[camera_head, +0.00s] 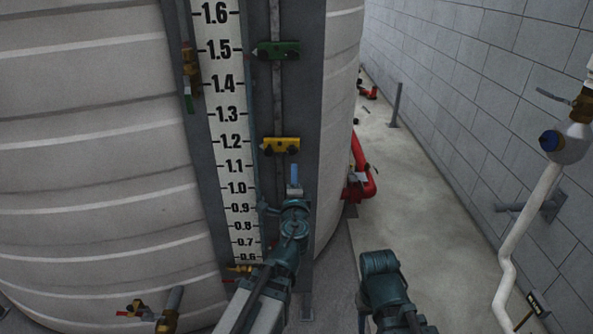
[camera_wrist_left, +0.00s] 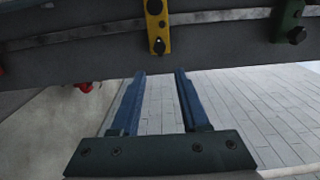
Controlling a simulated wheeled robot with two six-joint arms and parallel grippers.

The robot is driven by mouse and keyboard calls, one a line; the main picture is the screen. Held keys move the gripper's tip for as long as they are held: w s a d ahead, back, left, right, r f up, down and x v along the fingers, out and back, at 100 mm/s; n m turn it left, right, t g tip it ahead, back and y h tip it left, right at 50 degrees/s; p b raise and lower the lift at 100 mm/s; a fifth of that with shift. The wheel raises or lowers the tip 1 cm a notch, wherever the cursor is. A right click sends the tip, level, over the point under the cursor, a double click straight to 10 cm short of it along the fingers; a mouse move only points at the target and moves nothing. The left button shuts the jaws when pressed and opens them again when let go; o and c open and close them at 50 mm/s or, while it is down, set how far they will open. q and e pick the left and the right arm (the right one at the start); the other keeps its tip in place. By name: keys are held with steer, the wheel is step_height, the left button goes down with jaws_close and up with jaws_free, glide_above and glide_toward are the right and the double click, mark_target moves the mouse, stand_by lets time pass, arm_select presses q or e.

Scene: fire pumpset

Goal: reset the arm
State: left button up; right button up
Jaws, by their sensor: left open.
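My left gripper (camera_head: 294,177) is in front of the dark panel beside the level scale, a little below the yellow marker (camera_head: 280,146). In the left wrist view the two blue fingers of my left gripper (camera_wrist_left: 160,76) stand apart with nothing between them. The yellow marker (camera_wrist_left: 157,28) shows beyond the fingertips there, apart from them as it appears. My right arm (camera_head: 383,283) shows at the bottom of the head view, but its gripper is out of view.
A large ribbed white tank (camera_head: 85,150) fills the left, with a numbered scale (camera_head: 228,113). A green marker (camera_head: 277,50) sits higher up. A red pipe (camera_head: 364,170) lies behind. A white pipe (camera_head: 527,225) stands right. The floor (camera_head: 425,200) between tank and wall looks mostly clear.

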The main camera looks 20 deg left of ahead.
arm_select(q)
steer(key=shift+s, duration=0.25)
steer(key=shift+f, duration=0.15)
steer(key=s+d+f+n+g+y, duration=0.1)
steer(key=s+f+n+g, duration=0.35)
steer(key=f, duration=0.25)
steer(key=s+d+f+n+g, duration=0.1)
steer(key=s+f+n+g, duration=0.3)
steer(key=f+n+g, duration=0.15)
steer(key=s+d+f+g+h, duration=0.2)
steer(key=s+d+f+g, duration=0.1)
steer(key=s+d, duration=0.3)
steer(key=s+d+f+n+g+h, duration=0.1)
steer(key=s+d+f+g+h, duration=0.2)
steer(key=s+d+f, duration=0.3)
steer(key=s+g, duration=0.1)
steer(key=s, duration=0.3)
steer(key=shift+d+g, duration=0.3)
steer(key=shift+d, duration=0.05)
steer(key=shift+f, duration=0.1)
